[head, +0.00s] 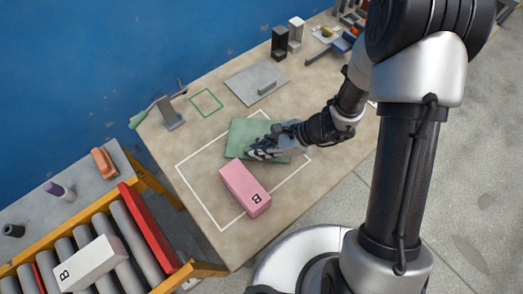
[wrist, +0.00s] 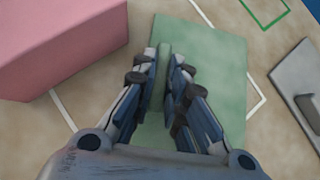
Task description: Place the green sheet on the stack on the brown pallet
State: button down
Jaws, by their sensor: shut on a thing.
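The green sheet (head: 246,131) is a flat plate inside the white outline on the tan table, near its far corner. In the wrist view the green sheet (wrist: 215,75) has a raised green bar along its middle. My gripper (head: 256,152) is over the sheet, its fingers shut on this bar; the wrist view shows my gripper (wrist: 163,85) with one finger on each side. I cannot tell whether the sheet touches the table or is slightly raised. I see no brown pallet or stack in either view.
A pink block (head: 245,187) marked B stands close beside the sheet. A grey plate (head: 250,84) with a handle lies behind, near a green outline (head: 206,102). A grey stand (head: 171,115) is at the back left. A roller conveyor (head: 146,230) with a white block (head: 88,263) borders the left.

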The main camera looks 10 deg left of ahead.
jog(key=shift+f, duration=0.3)
jog(key=shift+f, duration=0.15)
jog(key=c, duration=1.6)
grip_release()
jog(key=shift+d+r, duration=0.2)
jog(key=shift+r, duration=0.35)
jog(key=p+v, duration=0.5)
jog(key=v, duration=0.6)
jog(key=shift+d, duration=0.15)
